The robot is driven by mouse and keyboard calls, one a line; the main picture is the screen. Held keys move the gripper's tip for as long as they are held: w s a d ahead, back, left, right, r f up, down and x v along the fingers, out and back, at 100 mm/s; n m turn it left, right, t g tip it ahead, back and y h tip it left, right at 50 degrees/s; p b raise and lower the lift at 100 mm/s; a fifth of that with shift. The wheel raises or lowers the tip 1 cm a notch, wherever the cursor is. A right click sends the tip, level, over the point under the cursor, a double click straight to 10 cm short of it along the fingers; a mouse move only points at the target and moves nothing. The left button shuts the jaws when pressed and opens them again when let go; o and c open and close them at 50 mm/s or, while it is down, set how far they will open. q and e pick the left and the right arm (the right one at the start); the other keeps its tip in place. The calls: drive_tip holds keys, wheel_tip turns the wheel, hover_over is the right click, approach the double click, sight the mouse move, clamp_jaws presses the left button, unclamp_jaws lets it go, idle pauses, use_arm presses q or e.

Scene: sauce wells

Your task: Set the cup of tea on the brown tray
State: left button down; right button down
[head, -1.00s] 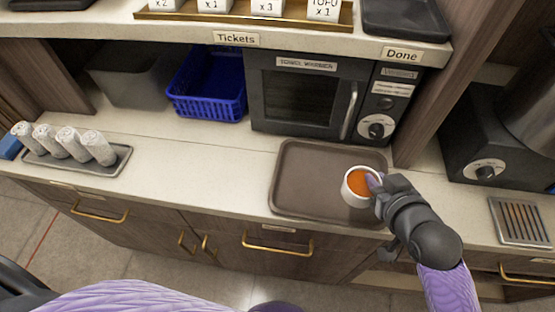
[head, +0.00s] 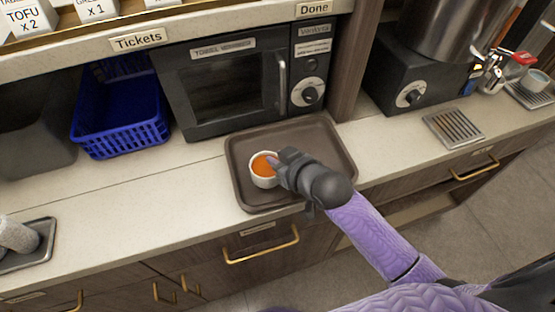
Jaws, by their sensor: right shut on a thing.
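A white cup (head: 263,179) of orange-brown tea is over the left-middle part of the brown tray (head: 325,140). It looks upright. I cannot tell whether its base touches the tray. My right gripper (head: 278,168) is shut on the right side of the cup; its fingertips are partly hidden by the hand. The tray lies flat on the counter in front of the towel warmer. My left gripper is not in view.
A towel warmer (head: 225,90) stands behind the tray, with a blue basket (head: 120,115) to its left. A metal drip grate (head: 453,126) and a dark dispenser base (head: 408,75) are on the right. The counter left of the tray (head: 150,200) is clear.

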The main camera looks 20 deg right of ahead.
drive_tip(key=c, duration=1.1)
unclamp_jaws()
drive_tip(key=shift+f, duration=0.1)
drive_tip(key=o, duration=0.5)
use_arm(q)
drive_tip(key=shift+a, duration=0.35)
